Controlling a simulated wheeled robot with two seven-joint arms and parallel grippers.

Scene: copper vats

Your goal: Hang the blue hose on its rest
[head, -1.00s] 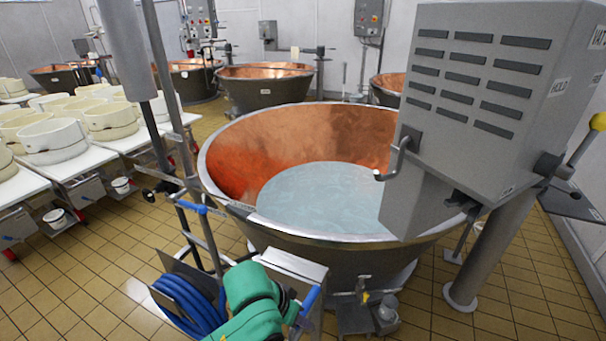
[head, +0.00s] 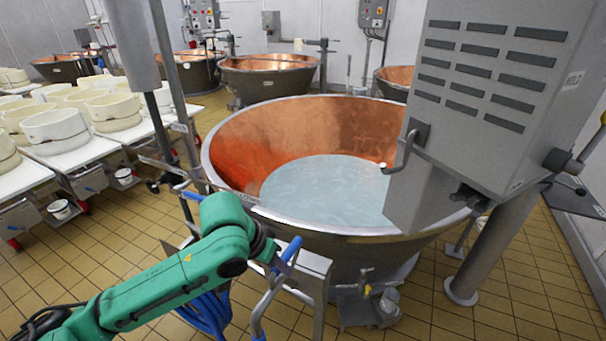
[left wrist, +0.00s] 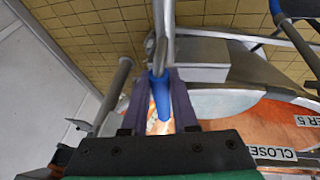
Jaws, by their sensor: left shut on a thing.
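My left gripper (head: 274,257), on the green arm, is in front of the copper vat's near rim. It is shut on a blue grip (head: 291,249) of the hose, with a grey metal pipe attached. The left wrist view shows the blue grip (left wrist: 161,97) between the two dark fingers of the left gripper (left wrist: 158,85), with the metal pipe running out beyond them. Blue hose (head: 208,312) shows in loops below my forearm, which partly hides it. I cannot tell for sure which part is the rest. My right gripper is not in view.
The large copper vat (head: 300,115) holds pale liquid. A grey steel stand (head: 312,268) is in front of it, beside my gripper. Metal posts (head: 170,85) rise at left. A grey control box (head: 490,90) overhangs the vat at right. Tiled floor (head: 120,250) is open at left.

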